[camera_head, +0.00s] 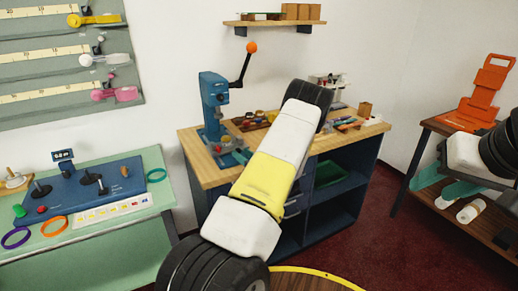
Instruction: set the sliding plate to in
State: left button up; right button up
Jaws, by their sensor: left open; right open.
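A blue press (213,108) stands at the left end of a wooden counter, its black lever tipped with an orange knob (251,47). A small piece with a red part (226,140) sits low at the front of the press; it may be the sliding plate, but it is too small to tell whether it is in or out.
The wooden counter (204,167) holds small cups and tools to the right of the press. A green table (110,238) with a blue device stands at left. A dark side table (446,127) with an orange stand (484,95) is at right. Dark red floor lies between.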

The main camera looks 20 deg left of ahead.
pick_arm(q)
jog(key=shift+w+a, duration=0.3)
jog(key=shift+a, duration=0.3)
grip_shut()
dwell(1.1)
